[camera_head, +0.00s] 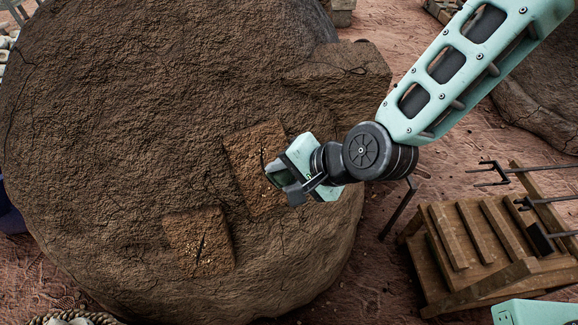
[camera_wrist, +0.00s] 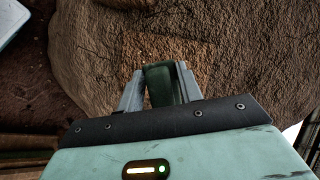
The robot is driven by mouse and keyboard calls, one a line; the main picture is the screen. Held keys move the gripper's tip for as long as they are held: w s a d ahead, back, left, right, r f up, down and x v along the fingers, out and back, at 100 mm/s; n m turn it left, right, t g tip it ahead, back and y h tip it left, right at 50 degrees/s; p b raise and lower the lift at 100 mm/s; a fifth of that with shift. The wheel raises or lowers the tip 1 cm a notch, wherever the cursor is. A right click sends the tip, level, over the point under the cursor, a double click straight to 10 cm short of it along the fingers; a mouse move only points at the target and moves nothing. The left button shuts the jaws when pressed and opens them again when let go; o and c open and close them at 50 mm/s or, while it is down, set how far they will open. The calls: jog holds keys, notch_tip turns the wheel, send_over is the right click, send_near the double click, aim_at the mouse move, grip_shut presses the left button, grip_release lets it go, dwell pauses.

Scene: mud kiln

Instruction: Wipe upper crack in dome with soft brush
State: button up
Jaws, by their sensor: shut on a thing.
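The mud dome (camera_head: 110,130) fills the left and middle of the head view. The upper crack (camera_head: 262,158) is a dark slit in a lighter brown patch, partly hidden by my gripper. A lower patch (camera_head: 190,255) has another dark crack (camera_head: 200,247). My gripper (camera_head: 288,190) is at the upper patch, over its right part. In the wrist view my gripper (camera_wrist: 158,88) is shut on a dark green piece (camera_wrist: 160,84), which looks like the soft brush's handle. The bristles are hidden, so I cannot tell whether they touch the dome.
A wooden stand (camera_head: 480,235) with slats and dark metal rods (camera_head: 535,200) is at the right. A coiled rope (camera_head: 75,318) shows at the bottom left. Reddish bare ground (camera_head: 350,290) lies between dome and stand.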

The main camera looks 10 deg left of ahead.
jog(key=s+a+f+b, duration=0.1)
jog(key=a+f+b, duration=0.3)
jog(key=f+b, duration=0.2)
jog(key=shift+a+f, duration=0.25)
jog(key=shift+f, duration=0.55)
jog(key=shift+w+a+f+b, duration=0.45)
jog(key=shift+w+f+b, duration=0.15)
jog(key=shift+f, duration=0.1)
dwell(0.7)
